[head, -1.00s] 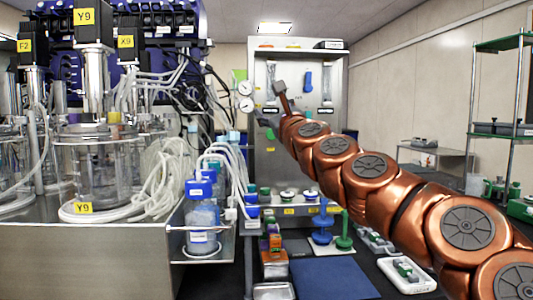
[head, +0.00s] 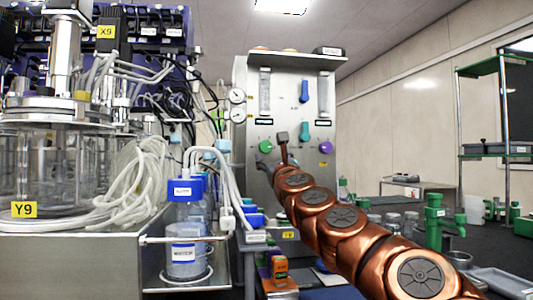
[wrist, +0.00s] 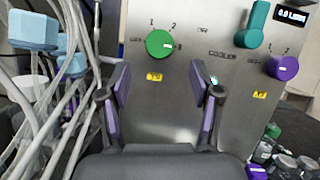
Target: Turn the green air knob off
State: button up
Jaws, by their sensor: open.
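The green knob (head: 265,147) is round and sits on the lower left of the upright metal panel (head: 290,110). In the wrist view, the green knob (wrist: 159,43) has a white mark on its right side, and the digits 1 and 2 are printed above it. My gripper (wrist: 160,82) is open and empty, its purple-padded fingers spread below and to either side of the knob in the picture. The knob looks apart from the fingers. In the head view, my gripper (head: 264,163) is a small dark shape just below the knob, partly hidden by my arm.
A teal lever (wrist: 255,25) and a purple knob (wrist: 283,67) are right of the green knob. Pale tubes and blue caps (wrist: 72,65) crowd the left. Two gauges (head: 237,105) are at the panel's left edge. A bottle with a blue cap (head: 184,188) stands lower left.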

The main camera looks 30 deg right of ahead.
aim_at(266, 149)
jog(key=shift+w+d+r, duration=0.15)
jog(key=shift+w+r, duration=0.1)
jog(key=shift+w, duration=0.4)
jog(key=shift+w+d+r, duration=0.25)
jog(key=shift+w+d, duration=0.05)
jog(key=shift+w, duration=0.25)
jog(key=shift+x, duration=1.95)
jog(key=shift+a, duration=0.1)
jog(key=c, duration=1.1)
jog(key=shift+c, duration=0.2)
